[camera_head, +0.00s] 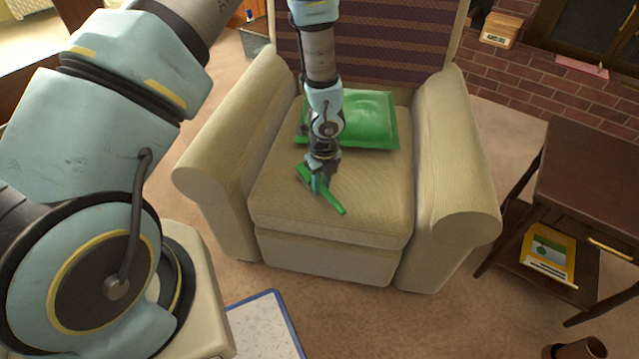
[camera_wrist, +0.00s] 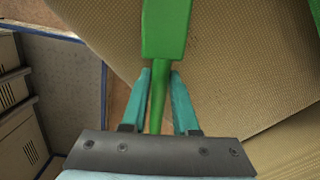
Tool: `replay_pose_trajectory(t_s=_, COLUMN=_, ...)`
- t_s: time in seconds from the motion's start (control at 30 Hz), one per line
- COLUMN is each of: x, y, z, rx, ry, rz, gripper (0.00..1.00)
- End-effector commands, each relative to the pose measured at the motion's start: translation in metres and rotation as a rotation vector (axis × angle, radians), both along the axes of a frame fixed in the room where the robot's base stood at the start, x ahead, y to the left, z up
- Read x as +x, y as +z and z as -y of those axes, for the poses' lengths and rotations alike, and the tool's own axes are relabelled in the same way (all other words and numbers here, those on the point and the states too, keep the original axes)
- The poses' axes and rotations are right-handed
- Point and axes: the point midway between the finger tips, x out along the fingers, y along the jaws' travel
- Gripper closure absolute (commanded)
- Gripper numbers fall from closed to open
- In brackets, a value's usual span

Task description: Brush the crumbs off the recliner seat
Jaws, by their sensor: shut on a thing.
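The beige recliner (camera_head: 375,205) stands in the middle of the head view, its seat facing me. My gripper (camera_head: 319,184) is over the front left part of the seat, pointing down. It is shut on the green brush (camera_head: 333,203), which lies slantwise at seat level; I cannot tell whether it touches the cloth. In the wrist view my gripper (camera_wrist: 160,92) has the brush's thin green handle between its teal fingers, and the wider green part (camera_wrist: 166,30) reaches away over the beige cloth (camera_wrist: 235,65). No crumbs can be made out in either view.
A green cushion (camera_head: 365,120) lies at the back of the seat, behind my gripper. Thick armrests (camera_head: 452,150) rise on both sides. A dark side table (camera_head: 590,175) stands at the right, with a yellow book (camera_head: 549,254) on its shelf. A blue-edged board (camera_head: 262,325) lies on the floor in front.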

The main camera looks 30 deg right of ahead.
Motion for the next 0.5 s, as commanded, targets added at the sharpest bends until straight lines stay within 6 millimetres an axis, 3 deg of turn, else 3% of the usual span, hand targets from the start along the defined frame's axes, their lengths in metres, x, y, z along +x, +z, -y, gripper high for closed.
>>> replay_pose_trajectory(t_s=0.5, x=-0.021, y=0.003, z=0.028, rx=-0.002, ry=-0.001, rz=0.000, gripper=1.00)
